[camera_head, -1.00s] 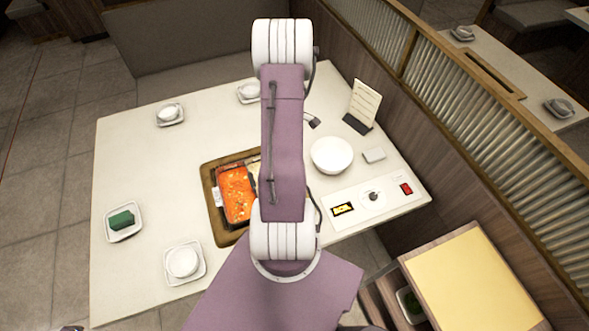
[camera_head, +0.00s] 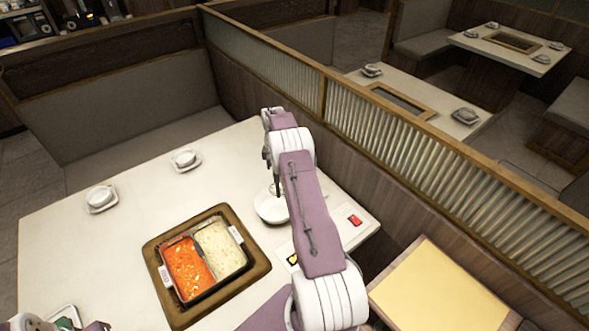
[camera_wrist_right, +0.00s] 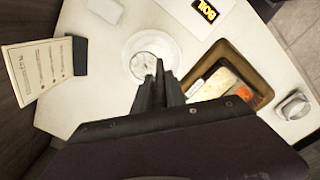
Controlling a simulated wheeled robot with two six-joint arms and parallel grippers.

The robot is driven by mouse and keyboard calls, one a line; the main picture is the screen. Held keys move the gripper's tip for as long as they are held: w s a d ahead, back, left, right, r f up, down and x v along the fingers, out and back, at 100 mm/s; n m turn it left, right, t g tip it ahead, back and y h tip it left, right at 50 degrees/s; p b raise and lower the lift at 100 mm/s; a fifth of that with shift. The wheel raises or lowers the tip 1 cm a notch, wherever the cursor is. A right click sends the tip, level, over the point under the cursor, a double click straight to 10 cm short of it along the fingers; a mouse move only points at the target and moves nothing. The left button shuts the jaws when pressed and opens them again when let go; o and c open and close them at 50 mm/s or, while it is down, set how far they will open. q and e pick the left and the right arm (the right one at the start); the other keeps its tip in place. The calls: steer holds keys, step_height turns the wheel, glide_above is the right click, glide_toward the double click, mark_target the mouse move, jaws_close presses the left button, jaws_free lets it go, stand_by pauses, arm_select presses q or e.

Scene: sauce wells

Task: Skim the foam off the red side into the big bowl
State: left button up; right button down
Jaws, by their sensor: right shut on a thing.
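The divided pot (camera_head: 205,263) sits in the brown table recess. Its red side (camera_head: 188,268) has pale foam patches on it; its other side (camera_head: 222,246) holds pale, speckled broth. The big white bowl (camera_head: 268,208) stands right of the pot, partly behind my right arm. My right gripper (camera_head: 277,188) is above the bowl. In the right wrist view it (camera_wrist_right: 157,82) is shut on a tool, and a round skimmer head (camera_wrist_right: 150,67) shows over or in the bowl (camera_wrist_right: 133,48); I cannot tell its height. Only small parts of my left arm show at the lower left edge.
A control panel with a red switch (camera_head: 355,220) lies right of the bowl. White dishes (camera_head: 101,198) stand at the table's left and back. A slatted partition (camera_head: 400,140) borders the right side.

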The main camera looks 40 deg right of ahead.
steer(key=f, duration=0.1)
steer(key=a+f+b, duration=0.1)
steer(key=f+b, duration=0.1)
steer(key=shift+w+a, duration=0.2)
steer(key=shift+w, duration=0.15)
steer(key=shift+d, duration=0.1)
stand_by(0.4)
steer(key=shift+s+d+f, duration=0.1)
steer(key=shift+s+d, duration=0.05)
steer(key=shift+d, duration=0.4)
steer(key=w+a+f+g+h+b, duration=0.2)
steer(key=a+f+h+b, duration=0.4)
steer(key=a+h+b, duration=0.5)
steer(key=h+b, duration=0.1)
steer(key=b, duration=0.5)
steer(key=shift+f, duration=0.35)
